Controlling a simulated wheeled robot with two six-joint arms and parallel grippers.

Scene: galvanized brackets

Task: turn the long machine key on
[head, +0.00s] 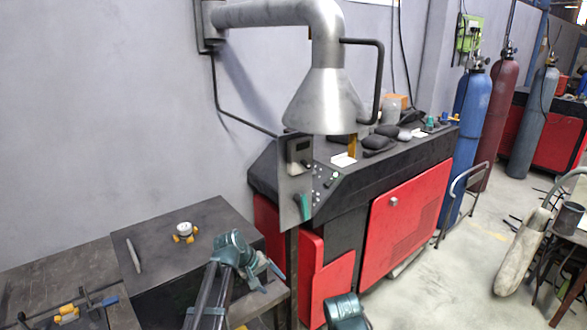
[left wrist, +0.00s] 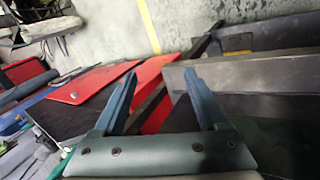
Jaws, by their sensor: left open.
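A grey upright control panel (head: 295,180) stands at the near end of the red and black machine. It carries a small dark display near its top and a long green lever-like piece (head: 303,206) low on its face, which looks like the machine key; its exact turn is too small to tell. My left gripper (head: 271,282) is open and empty, below and left of the panel, over the right side of the dark table. In the left wrist view its two fingers (left wrist: 160,76) are apart with nothing between them. The key cannot be made out there.
The dark table (head: 195,215) holds a small white and yellow gauge (head: 184,231) and a grey rod (head: 133,255). A metal fume hood (head: 322,100) hangs over the red machine (head: 408,215). Gas cylinders (head: 468,120) stand behind. The floor at right is partly clear.

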